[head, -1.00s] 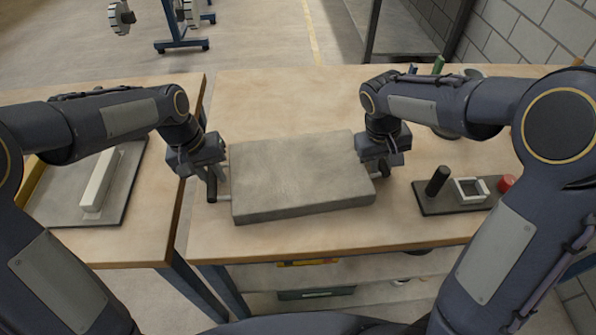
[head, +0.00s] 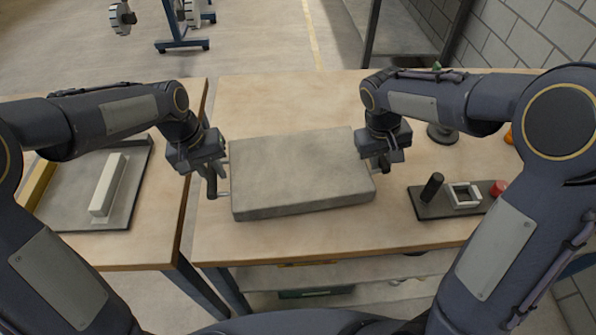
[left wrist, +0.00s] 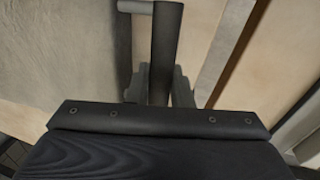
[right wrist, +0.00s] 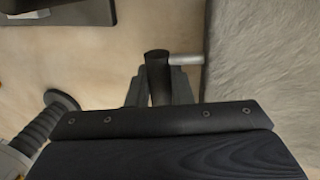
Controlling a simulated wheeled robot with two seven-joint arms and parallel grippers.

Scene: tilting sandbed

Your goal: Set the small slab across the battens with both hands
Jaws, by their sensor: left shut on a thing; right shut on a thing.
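The small slab (head: 300,173) is a grey, rough block lying level between my two grippers in the head view, above the main table. Each end has a dark grip on pale metal rods. My left gripper (head: 213,182) is shut on the left grip (left wrist: 166,45), which runs between the fingers in the left wrist view. My right gripper (head: 380,163) is shut on the right grip (right wrist: 157,68). A pale bar (head: 108,185), perhaps a batten, lies on a grey tray (head: 75,217) on the left table. Only one such bar shows; my left arm covers part of that area.
The main table (head: 300,240) is separated from the left table (head: 155,235) by a narrow gap. A dark plate (head: 432,213) with a black post, pale square frame and red knob lies right of the slab. A dark round-based object (head: 442,134) stands behind it.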

